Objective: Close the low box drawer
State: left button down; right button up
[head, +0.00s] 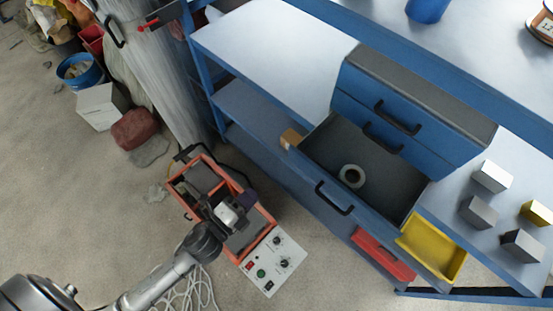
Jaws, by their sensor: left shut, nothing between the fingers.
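The low box drawer (318,171) of the blue drawer box (405,113) is pulled out toward the lower left. A pale tape roll (352,176) lies on its dark floor. The drawer's blue front has a black handle (333,199). My left gripper (248,199) is shut and empty, to the left of the drawer front and apart from it in the picture. Its fingertips are small and dark. The upper drawers, with black handles (397,118), look closed. My right gripper is not in view.
An orange-framed machine with a white control panel (273,262) shows below my left gripper. A small tan block (290,138) is by the drawer's left corner. Red (383,255) and yellow (433,246) bins sit below the drawer's right end. Several blocks (491,177) stand on the bench at right.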

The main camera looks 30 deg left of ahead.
pick_arm(q)
jog(key=m, duration=0.1)
send_near(293, 157)
jog(key=shift+h, duration=0.3)
jog(key=x, duration=0.6)
jog(key=shift+w+a+f+p, duration=0.15)
jog(key=shift+w+f+p, duration=0.05)
jog(key=shift+f+p, duration=0.1)
jog(key=shift+w, duration=0.6)
